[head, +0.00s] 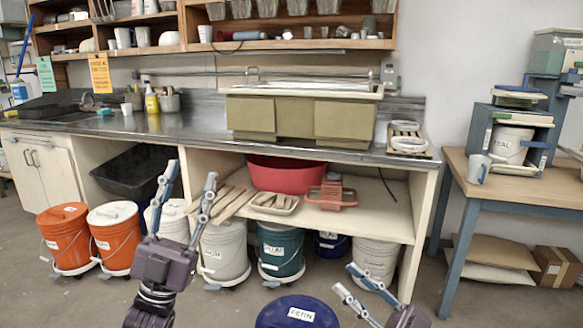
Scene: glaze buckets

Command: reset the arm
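My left gripper (191,174) is raised in front of the counter with its two blue-tipped fingers spread apart and nothing between them. My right gripper (345,277) is lower, at the bottom right of centre. Its two fingers are apart, with nothing seen between them, and part of its arm is cut off by the frame's bottom edge. Neither gripper visibly holds anything. A blue-lidded bucket (298,313) stands at the bottom, between the two arms and left of my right gripper.
Orange buckets (66,238), a grey bucket (226,250), a green bucket (281,249) and a white bucket (375,261) stand under the steel counter (200,125). A red basin (290,174) sits on the lower shelf. A wooden table (520,185) stands right. Floor between counter and table is clear.

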